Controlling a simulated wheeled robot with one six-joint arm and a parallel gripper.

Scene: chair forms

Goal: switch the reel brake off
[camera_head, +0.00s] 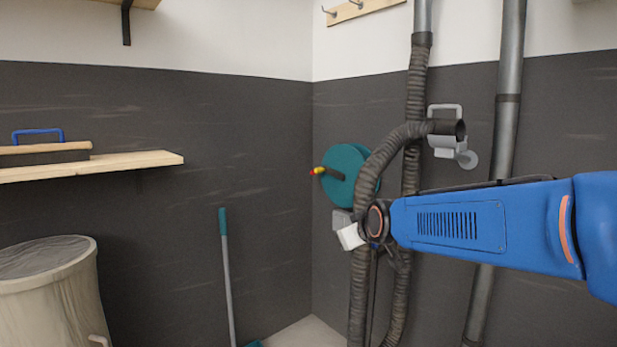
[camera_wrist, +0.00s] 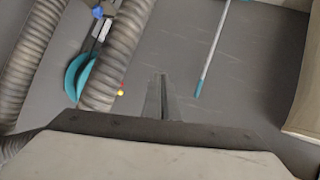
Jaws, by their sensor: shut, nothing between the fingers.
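The teal reel (camera_head: 345,172) is on the dark wall near the corner, partly behind a ribbed hose. A dark handle with a red and yellow end (camera_head: 317,171) sticks out from it. The reel also shows in the wrist view (camera_wrist: 72,78), mostly hidden by the hose, with the yellow-tipped handle end (camera_wrist: 120,93) beside it. I cannot make out the brake switch for certain; a small blue part (camera_wrist: 97,12) shows near the reel in the wrist view. My gripper (camera_wrist: 161,80) is shut and empty, apart from the reel. In the head view its fingertips cannot be made out.
Ribbed hoses (camera_head: 413,100) hang in front of the reel and close to my arm. A metal pipe (camera_head: 508,80) runs down the wall at right. A broom (camera_head: 227,270) leans near the corner. A wooden shelf (camera_head: 140,160) and a covered bin (camera_head: 50,300) stand at left.

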